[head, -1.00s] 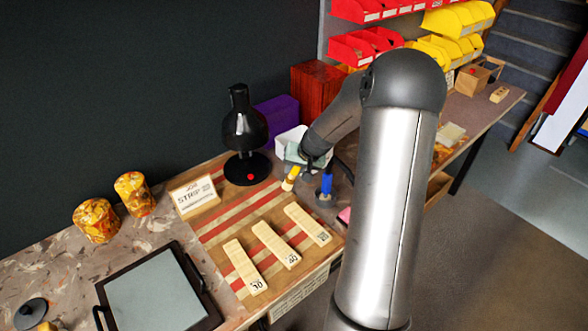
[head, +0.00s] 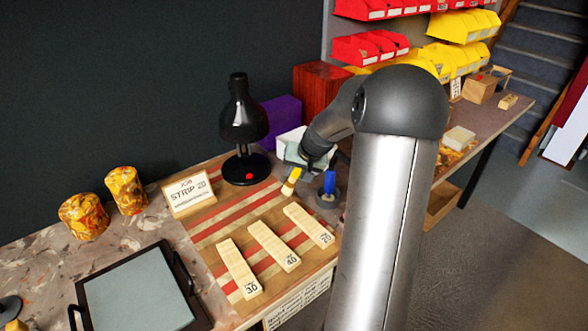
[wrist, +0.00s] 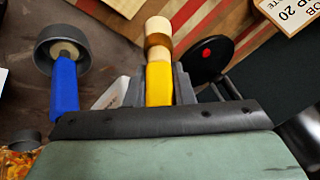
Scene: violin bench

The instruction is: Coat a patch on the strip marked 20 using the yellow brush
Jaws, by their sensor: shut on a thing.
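My gripper (wrist: 159,88) is shut on the yellow brush (wrist: 157,80), whose pale wooden end points away from the palm. In the head view the yellow brush (head: 293,180) is held just above or at the board's far right corner; contact is unclear. A job card (head: 189,194) reads STRIP 20.
A blue brush (head: 329,182) stands in a dark round holder (head: 328,198) just right of the yellow one. A black lamp (head: 243,125) stands left of my gripper. A framed tray (head: 137,295) and patterned jars (head: 126,190) are at left.

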